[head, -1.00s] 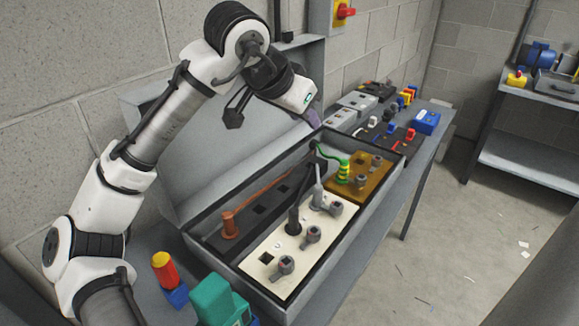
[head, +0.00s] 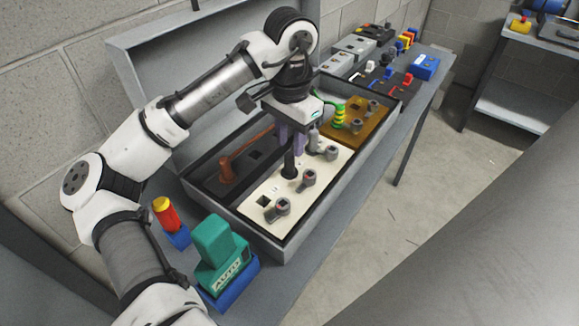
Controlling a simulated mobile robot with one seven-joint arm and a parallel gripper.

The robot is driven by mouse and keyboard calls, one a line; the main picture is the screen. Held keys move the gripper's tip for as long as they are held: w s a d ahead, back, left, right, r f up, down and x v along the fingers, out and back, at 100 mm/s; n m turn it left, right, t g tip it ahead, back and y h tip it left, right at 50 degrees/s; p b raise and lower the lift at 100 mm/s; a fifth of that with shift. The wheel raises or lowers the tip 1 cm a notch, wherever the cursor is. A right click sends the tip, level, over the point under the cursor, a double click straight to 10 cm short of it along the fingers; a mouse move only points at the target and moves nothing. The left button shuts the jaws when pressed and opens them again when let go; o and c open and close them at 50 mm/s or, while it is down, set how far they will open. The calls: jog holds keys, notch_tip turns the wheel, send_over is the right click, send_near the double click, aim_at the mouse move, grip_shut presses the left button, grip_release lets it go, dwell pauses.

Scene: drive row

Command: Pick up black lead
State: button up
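The black lead's plug (head: 290,169) stands upright in the cream panel (head: 325,174) inside the open grey case. Its upper part and cord are hidden behind my gripper. My gripper (head: 291,146) points down just above and around the top of the black plug. Its purple fingers look apart, with a gap between them. Whether they touch the plug I cannot tell. A grey lead (head: 314,141) stands close to the right of the fingers.
An orange-brown lead (head: 227,170) is at the left in the case. A green-and-yellow lead (head: 339,115) is on the ochre panel (head: 369,125). Grey knobs (head: 309,178) line the cream panel. A teal AUTO block (head: 216,244) and red-and-yellow piece (head: 165,213) stand in front. Floor at right is open.

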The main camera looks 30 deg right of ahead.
aim_at(289, 154)
jog(key=f, duration=0.2)
jog(key=f+p, duration=0.1)
jog(key=f, duration=0.2)
jog(key=shift+s+a+f, duration=0.1)
jog(key=shift+s+a, duration=0.05)
jog(key=shift+a, duration=0.05)
jog(key=shift+c, duration=0.3)
grip_shut()
